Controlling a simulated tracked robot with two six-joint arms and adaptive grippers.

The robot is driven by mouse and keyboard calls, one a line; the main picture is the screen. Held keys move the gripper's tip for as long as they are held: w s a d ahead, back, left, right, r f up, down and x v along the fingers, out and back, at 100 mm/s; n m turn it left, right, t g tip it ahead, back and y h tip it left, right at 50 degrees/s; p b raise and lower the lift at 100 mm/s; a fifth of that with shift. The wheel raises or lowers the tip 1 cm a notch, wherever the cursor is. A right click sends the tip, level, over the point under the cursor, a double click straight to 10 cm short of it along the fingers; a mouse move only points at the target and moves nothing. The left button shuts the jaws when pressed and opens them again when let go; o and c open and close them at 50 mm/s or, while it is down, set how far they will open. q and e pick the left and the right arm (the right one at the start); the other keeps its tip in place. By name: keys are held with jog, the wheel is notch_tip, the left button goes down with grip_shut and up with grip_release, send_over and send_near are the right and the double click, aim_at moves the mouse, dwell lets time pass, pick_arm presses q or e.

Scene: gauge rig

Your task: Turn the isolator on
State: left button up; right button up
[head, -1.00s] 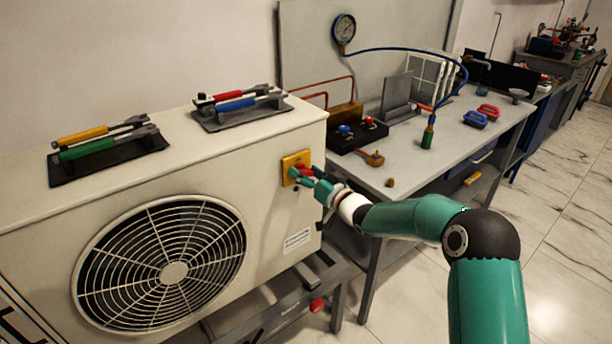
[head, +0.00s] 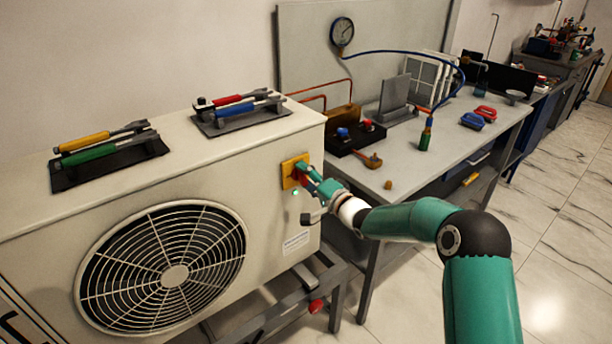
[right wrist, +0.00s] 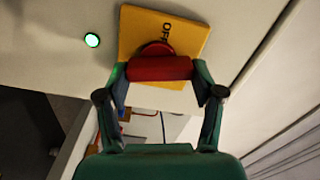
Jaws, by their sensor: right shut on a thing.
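In the right wrist view the plate (right wrist: 190,42) bears the word OFF above the red handle (right wrist: 158,68). My right gripper (head: 306,175) is at the handle; the right wrist view shows its two fingers (right wrist: 160,80) closed on the handle's two ends. A small lamp (right wrist: 92,40) beside the plate glows green, also visible in the head view (head: 295,192). My left gripper is not in view.
The fan unit (head: 255,240) stands on a grey metal frame, with tools with coloured grips (head: 88,142) on dark mats on top. To the right, a workbench (head: 430,165) carries a gauge (head: 342,31) with a blue hose, valves and small parts.

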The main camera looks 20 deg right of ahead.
jog(key=shift+d+f+m+p, duration=0.1)
jog(key=shift+d+m+p, duration=0.05)
jog(key=shift+m, duration=0.65)
jog(key=shift+d+f+m+p, duration=0.1)
jog(key=shift+d+m+p, duration=0.05)
jog(key=shift+m, duration=0.65)
jog(key=o, duration=1.1)
jog(key=shift+o, duration=0.2)
jog(key=shift+a, duration=0.15)
jog(key=v, duration=1.2)
